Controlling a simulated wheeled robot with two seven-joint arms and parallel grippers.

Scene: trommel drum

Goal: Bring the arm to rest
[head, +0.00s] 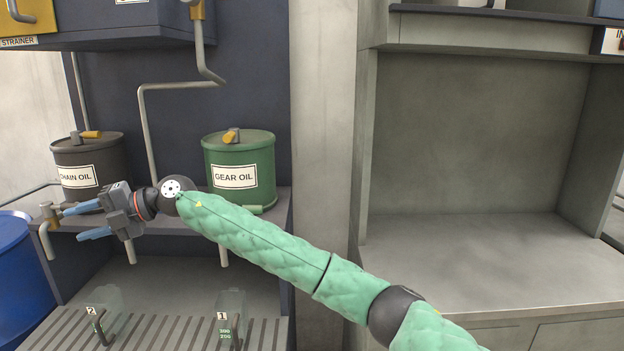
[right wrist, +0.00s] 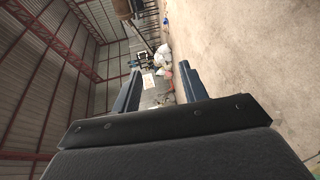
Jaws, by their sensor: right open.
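My right arm, in a green quilted sleeve, reaches from the lower right across the head view to the shelf at the left. Its gripper (head: 88,222) is open and points left, in front of the shelf edge and below the chain oil drum (head: 100,150). Nothing shows between its blue fingers. In the right wrist view the two fingers of the right gripper (right wrist: 158,88) stand apart with only distant background between them. My left gripper is in neither view.
A green gear oil drum (head: 240,160) stands on the shelf (head: 180,222), right behind the wrist. A brass tap (head: 47,215) is close to the fingertips. A blue barrel (head: 18,270) stands at the left edge. Two clear jugs (head: 230,312) stand on the slatted rack below. The grey alcove (head: 470,260) is empty.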

